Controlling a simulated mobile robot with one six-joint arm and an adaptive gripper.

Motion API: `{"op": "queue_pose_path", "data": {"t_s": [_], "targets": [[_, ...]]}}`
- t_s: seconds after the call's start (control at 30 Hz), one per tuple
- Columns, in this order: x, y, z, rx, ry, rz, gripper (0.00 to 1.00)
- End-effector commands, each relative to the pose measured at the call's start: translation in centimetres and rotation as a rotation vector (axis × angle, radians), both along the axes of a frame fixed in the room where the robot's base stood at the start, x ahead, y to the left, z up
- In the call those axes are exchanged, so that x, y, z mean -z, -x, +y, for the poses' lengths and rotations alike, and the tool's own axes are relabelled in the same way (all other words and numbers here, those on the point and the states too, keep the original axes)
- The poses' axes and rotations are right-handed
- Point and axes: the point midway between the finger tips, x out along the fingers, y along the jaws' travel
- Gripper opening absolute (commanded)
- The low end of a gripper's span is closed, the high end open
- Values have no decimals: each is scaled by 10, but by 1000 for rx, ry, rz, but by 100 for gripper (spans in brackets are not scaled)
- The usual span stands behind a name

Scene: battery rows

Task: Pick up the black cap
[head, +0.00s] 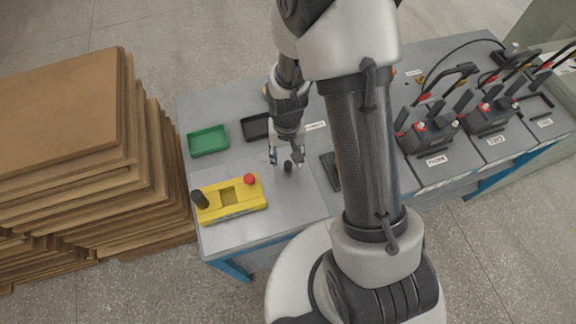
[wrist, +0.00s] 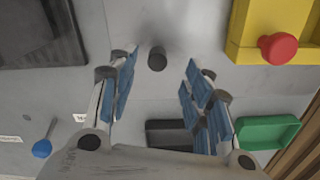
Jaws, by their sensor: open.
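The black cap (head: 288,166) is a small dark cylinder on the grey table, right of the yellow block. In the wrist view the black cap (wrist: 157,58) stands just ahead of the fingertips, roughly midway between them. My gripper (head: 286,155) is open and empty, close behind the cap in the head view. In the wrist view my gripper (wrist: 163,70) has its blue-padded fingers apart, with clear space between them. I cannot tell from these views how high the fingertips are above the table.
A yellow block (head: 232,211) holds a red knob (head: 249,179) and a black cylinder (head: 200,199). A green tray (head: 208,141) and a black tray (head: 255,127) lie behind. A dark flat piece (head: 330,171) is right of the cap. Batteries (head: 430,135) stand farther right; stacked boards (head: 90,150) rise left.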

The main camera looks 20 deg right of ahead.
Motion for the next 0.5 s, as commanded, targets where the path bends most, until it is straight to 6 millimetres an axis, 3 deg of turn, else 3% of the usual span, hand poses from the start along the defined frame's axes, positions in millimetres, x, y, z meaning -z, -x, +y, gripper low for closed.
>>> {"op": "queue_pose_path", "data": {"t_s": [0.3,0.5], "targets": [[45,1,-4,1,0,3,46],[50,0,-3,0,0,0,46]]}}
